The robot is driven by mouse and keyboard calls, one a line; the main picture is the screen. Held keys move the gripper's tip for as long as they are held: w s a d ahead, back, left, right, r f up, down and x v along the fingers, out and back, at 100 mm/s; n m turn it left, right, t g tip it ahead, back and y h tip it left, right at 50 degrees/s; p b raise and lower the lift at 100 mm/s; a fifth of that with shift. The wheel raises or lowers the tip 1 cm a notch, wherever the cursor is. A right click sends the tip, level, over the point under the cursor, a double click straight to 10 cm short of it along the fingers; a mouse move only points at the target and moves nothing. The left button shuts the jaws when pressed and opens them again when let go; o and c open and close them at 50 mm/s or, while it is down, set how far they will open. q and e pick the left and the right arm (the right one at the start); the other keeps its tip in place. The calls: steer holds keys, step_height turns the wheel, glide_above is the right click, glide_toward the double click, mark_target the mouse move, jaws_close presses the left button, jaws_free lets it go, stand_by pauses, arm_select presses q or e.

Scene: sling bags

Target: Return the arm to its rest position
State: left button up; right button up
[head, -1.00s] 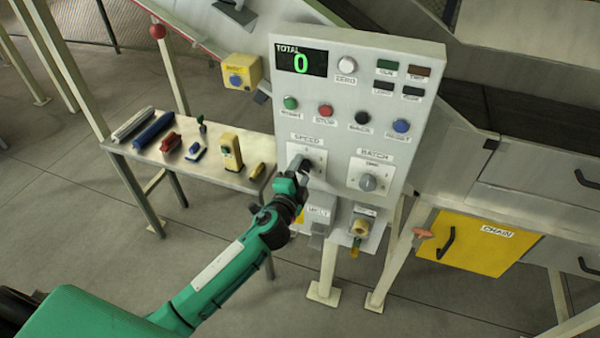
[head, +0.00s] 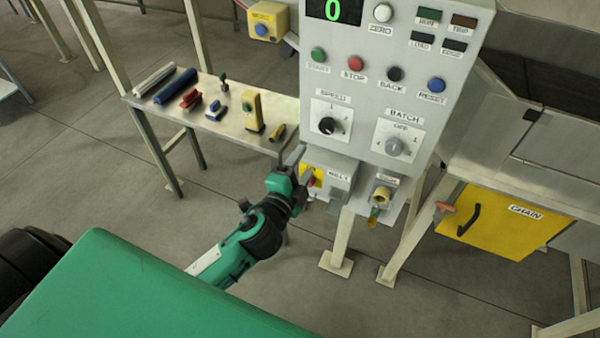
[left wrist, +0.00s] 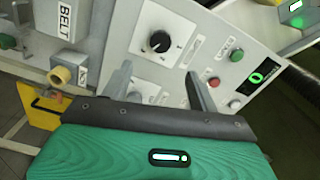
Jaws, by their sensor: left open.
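My left arm is green and comes in from the lower left in the head view. Its gripper (head: 300,168) is open and empty, below and left of the speed knob (head: 327,125), in front of the panel's lower edge. In the left wrist view the two grey fingers (left wrist: 158,88) stand apart with nothing between them, and the speed knob (left wrist: 159,41) shows beyond them. The grey control panel (head: 447,70) carries a green display reading 0. My right gripper is in neither view.
The batch knob (head: 394,146) is to the right of the speed knob. A side table (head: 228,125) with several small tools stands left of the panel. The yellow chain cover (head: 490,220) is at the right. Open floor lies below the panel.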

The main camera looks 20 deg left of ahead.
arm_select(q)
steer(key=shift+s, duration=0.45)
step_height(320, 180, down, 22)
steer(key=a+n+g, duration=0.2)
steer(key=a+g, duration=0.1)
steer(key=g, duration=0.2)
steer(key=s+a+f+n+g, duration=0.15)
steer(key=s+f, duration=0.35)
steer(key=f, duration=0.6)
steer(key=s+a+f+n+g, duration=0.1)
steer(key=s+f+n+g, duration=0.3)
steer(key=f, duration=0.8)
steer(key=s+f+n+g, duration=0.2)
steer(key=s+f, duration=0.5)
steer(key=s, duration=0.4)
steer(key=s+f+n+g, duration=0.1)
steer(key=s+f+g, duration=0.1)
steer(key=s+f, duration=0.5)
steer(key=s+f+n+g, duration=0.2)
steer(key=s+f, duration=0.4)
steer(key=s, duration=1)
steer(key=shift+s+a+f+n+y+b, duration=0.15)
steer(key=shift+a+f+n+y+b, duration=0.2)
steer(key=shift+a+f+b, duration=0.1)
